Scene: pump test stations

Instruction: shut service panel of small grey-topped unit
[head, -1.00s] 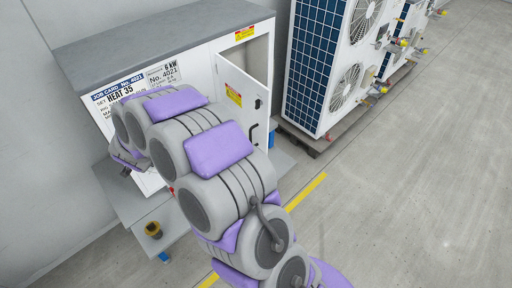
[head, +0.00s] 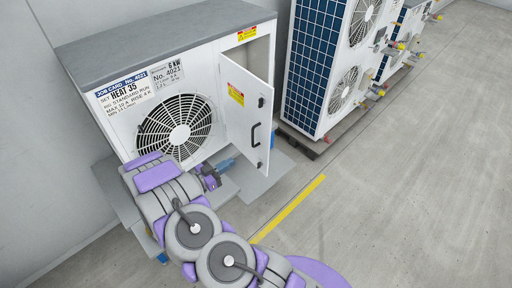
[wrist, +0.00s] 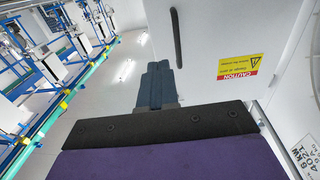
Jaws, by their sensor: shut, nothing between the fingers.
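The small grey-topped unit (head: 175,30) stands against the wall, with a round fan grille (head: 176,127) in its white front. Its white service panel (head: 243,112) stands open at the right end, swung outward, with a gap behind its upper part. The panel has a yellow-red caution label and a black handle (head: 254,134). My gripper (head: 228,164) is shut and empty, low in front of the unit near the panel's lower part; contact cannot be told. In the wrist view the blue fingers (wrist: 155,82) are together, with the panel (wrist: 222,42) and handle (wrist: 178,38) beyond them.
Taller units with blue grilles (head: 318,60) stand to the right on a low base. A grey plinth (head: 262,178) lies below the small unit. A yellow floor line (head: 290,208) runs in front, and the floor to the right is clear.

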